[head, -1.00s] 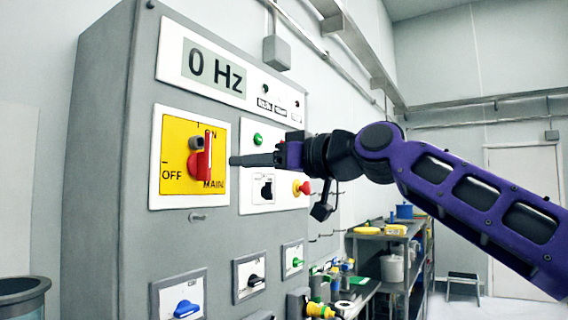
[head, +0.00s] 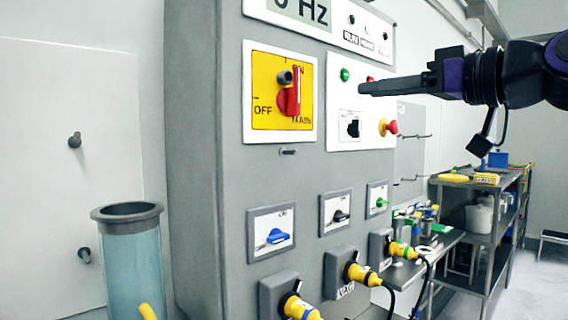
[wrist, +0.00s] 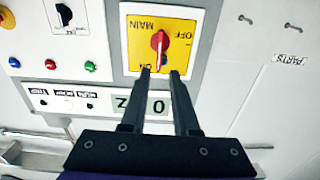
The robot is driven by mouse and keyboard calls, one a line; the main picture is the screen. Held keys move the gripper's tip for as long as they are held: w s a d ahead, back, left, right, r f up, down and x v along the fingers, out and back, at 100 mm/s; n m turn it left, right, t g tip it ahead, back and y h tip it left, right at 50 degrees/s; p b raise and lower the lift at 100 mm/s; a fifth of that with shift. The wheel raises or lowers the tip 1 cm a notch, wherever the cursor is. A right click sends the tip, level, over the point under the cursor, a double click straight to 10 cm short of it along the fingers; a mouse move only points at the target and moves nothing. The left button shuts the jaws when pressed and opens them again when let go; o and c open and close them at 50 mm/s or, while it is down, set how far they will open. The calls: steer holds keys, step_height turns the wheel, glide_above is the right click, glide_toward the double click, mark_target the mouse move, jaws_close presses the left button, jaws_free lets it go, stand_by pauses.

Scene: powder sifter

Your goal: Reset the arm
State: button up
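My gripper (head: 362,88) is in front of the grey control cabinet, to the right of the main switch in the head view. In the wrist view its two fingers (wrist: 160,73) stand apart with nothing between them. The main switch has a red handle (head: 290,96) on a yellow plate (head: 264,107), and the handle stands upright. It also shows upside down beyond the fingertips in the wrist view (wrist: 160,41). The gripper appears clear of it. The display (head: 304,12) is cut off at the top and reads Hz.
The control cabinet (head: 195,160) fills the middle. Yellow plugs (head: 362,274) stick out low on its front. A red emergency button (head: 389,127) sits below my gripper. A cylinder (head: 130,250) stands at left, and a cluttered shelf (head: 480,240) at right.

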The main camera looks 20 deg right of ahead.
steer(key=s+a+f+g+h, duration=0.2)
steer(key=a+f+g+h, duration=0.15)
steer(key=a+f, duration=1.15)
steer(key=s+f+m+g+h, duration=0.1)
steer(key=s+f+g, duration=0.1)
steer(key=f, duration=0.6)
steer(key=s+a+f+m+g+h, duration=0.1)
steer(key=s+f+g, duration=0.1)
steer(key=f, duration=0.7)
steer(key=s+a+f+m+g+h+p, duration=0.1)
steer(key=s+f+m+g, duration=0.1)
steer(key=f, duration=0.6)
steer(key=shift+f+g, duration=0.15)
steer(key=shift+g, duration=0.6)
